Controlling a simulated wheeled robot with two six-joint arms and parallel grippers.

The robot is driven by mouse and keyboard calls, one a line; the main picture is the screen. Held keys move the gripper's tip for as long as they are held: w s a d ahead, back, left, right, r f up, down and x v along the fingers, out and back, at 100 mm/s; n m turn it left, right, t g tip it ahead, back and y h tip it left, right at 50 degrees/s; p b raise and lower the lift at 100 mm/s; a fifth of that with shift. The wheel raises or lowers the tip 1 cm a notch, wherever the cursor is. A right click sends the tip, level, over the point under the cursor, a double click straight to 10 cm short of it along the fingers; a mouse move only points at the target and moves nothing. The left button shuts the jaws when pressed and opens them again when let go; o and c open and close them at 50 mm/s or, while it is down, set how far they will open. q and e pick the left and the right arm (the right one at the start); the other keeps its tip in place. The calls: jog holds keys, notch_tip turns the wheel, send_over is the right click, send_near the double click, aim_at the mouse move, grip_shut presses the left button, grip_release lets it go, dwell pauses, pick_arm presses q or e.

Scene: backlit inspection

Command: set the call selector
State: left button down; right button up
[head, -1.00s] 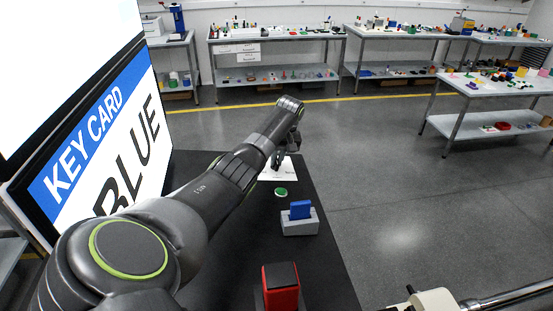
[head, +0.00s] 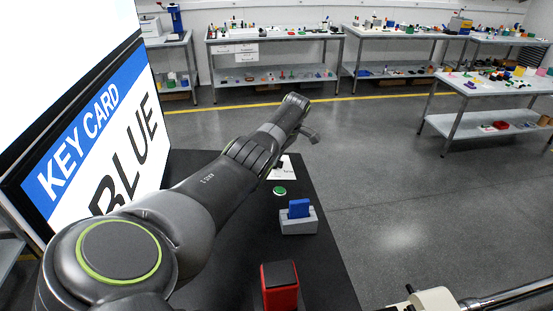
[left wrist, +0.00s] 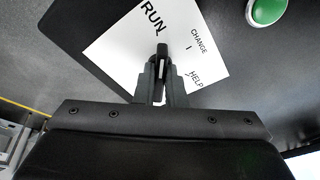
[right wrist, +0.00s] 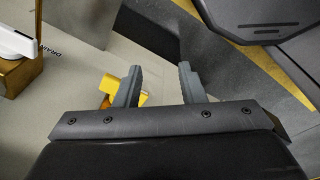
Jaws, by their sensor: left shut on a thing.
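The call selector's white plate (left wrist: 190,35) shows in the left wrist view with the words RUN, CHANGE and HELP. Its dark knob (left wrist: 162,60) carries a white line that points roughly up the picture, between RUN and CHANGE. My left gripper (left wrist: 161,82) is shut on the knob. In the head view my left arm reaches over the black table to the plate (head: 287,171), and partly hides it. My right gripper (right wrist: 157,86) is open and empty in the right wrist view, away from the selector.
A green button (head: 280,190) sits near the plate. A blue card (head: 299,208) stands in a grey holder (head: 299,224); a red block (head: 280,284) is nearer. A screen (head: 110,140) reads KEY CARD BLUE. A yellow object (right wrist: 122,88) lies beyond my right gripper.

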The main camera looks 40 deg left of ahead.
pick_arm(q)
jog(key=shift+w+n+b, duration=0.1)
jog(key=shift+n+b, duration=0.2)
jog(key=shift+n, duration=0.6)
jog(key=c, duration=1.5)
grip_release()
jog(key=shift+r, duration=0.1)
jog(key=b+v, duration=0.3)
jog(key=v, duration=1.4)
jog(key=shift+w, duration=0.2)
